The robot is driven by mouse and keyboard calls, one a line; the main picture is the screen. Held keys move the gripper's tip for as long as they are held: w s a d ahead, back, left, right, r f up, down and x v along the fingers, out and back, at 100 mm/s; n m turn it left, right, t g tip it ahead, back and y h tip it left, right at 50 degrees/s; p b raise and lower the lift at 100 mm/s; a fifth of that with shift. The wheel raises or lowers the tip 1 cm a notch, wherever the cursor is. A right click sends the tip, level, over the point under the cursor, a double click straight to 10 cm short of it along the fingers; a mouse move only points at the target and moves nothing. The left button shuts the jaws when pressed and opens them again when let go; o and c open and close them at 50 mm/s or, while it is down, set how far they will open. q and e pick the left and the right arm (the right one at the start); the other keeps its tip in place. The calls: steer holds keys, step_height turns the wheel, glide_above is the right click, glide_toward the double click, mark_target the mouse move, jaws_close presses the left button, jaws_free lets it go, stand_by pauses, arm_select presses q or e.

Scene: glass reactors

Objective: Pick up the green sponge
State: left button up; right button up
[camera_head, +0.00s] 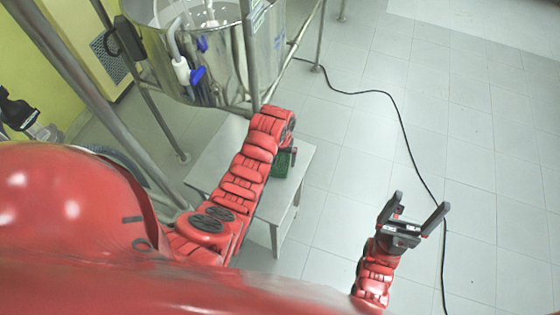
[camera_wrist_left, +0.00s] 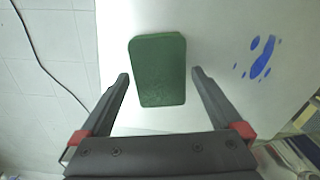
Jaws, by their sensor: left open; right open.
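The green sponge (camera_wrist_left: 159,70) lies flat on the pale table in the left wrist view. My left gripper (camera_wrist_left: 159,78) is open, with one finger on each side of the sponge and a gap to both. In the head view the sponge (camera_head: 281,165) shows only in part, because my left arm covers the rest of it and most of the left gripper. My right gripper (camera_head: 418,212) is open and empty, over the floor to the right of the table.
The small table (camera_head: 299,166) stands below a large glass reactor (camera_head: 215,60) on a metal frame. Blue spots (camera_wrist_left: 262,57) mark the tabletop beside the sponge. A black cable (camera_head: 404,135) runs across the tiled floor, which is otherwise open on the right.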

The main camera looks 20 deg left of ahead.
arm_select(q)
steer(key=shift+f, duration=0.5)
steer(key=shift+c, duration=0.2)
steer(key=c, duration=1.1)
steer(key=shift+r, duration=0.1)
